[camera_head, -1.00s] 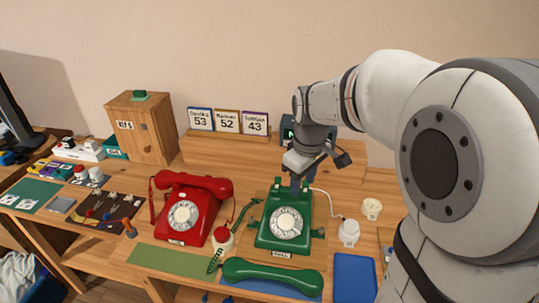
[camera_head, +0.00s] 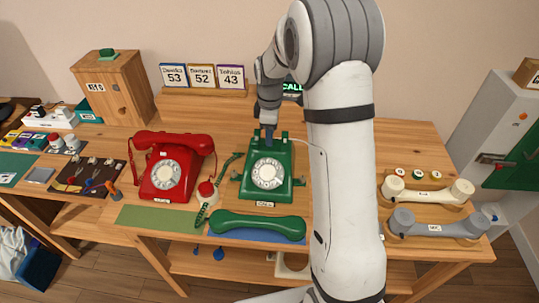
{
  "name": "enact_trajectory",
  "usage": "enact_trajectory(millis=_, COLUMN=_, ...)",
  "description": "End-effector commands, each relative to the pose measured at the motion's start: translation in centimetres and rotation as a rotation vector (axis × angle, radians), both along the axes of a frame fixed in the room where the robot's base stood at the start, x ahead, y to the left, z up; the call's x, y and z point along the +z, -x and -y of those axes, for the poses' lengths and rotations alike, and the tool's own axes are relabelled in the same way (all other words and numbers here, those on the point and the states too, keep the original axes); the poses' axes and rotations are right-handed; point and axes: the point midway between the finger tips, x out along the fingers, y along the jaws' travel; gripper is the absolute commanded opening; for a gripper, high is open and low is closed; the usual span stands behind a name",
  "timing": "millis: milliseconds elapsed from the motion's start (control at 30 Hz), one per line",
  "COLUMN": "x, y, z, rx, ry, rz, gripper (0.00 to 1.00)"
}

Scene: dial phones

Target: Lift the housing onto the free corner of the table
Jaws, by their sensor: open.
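The green phone housing (camera_head: 267,177) with its white dial stands upright on the wooden table (camera_head: 408,142), right of the red phone (camera_head: 176,168). Its green handset (camera_head: 257,226) lies off it, on a blue mat at the front edge. A white cord runs from the housing's upper right. My gripper (camera_head: 269,139) points down at the top rear of the housing, between its cradle posts. Its jaws are open; their small bluish tips overlap the housing, and I cannot tell whether they touch it. My arm hides part of the table right of the housing.
The rear right corner of the table is bare. Cream (camera_head: 428,191) and grey (camera_head: 436,224) handsets lie on wooden rests at the front right. Number cards (camera_head: 202,76) and a wooden box (camera_head: 113,92) stand behind. A grey cabinet (camera_head: 492,140) stands at right.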

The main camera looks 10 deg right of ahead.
Motion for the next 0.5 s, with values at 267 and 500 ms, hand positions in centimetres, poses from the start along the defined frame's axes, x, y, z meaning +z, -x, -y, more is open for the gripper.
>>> enact_trajectory(millis=267, x=-1.7, y=0.0, z=-0.1, rx=0.000, ry=0.000, rz=0.001, gripper=0.42)
enact_trajectory(millis=500, x=-1.7, y=0.0, z=-0.1, rx=0.001, ry=0.000, rz=0.001, gripper=0.33)
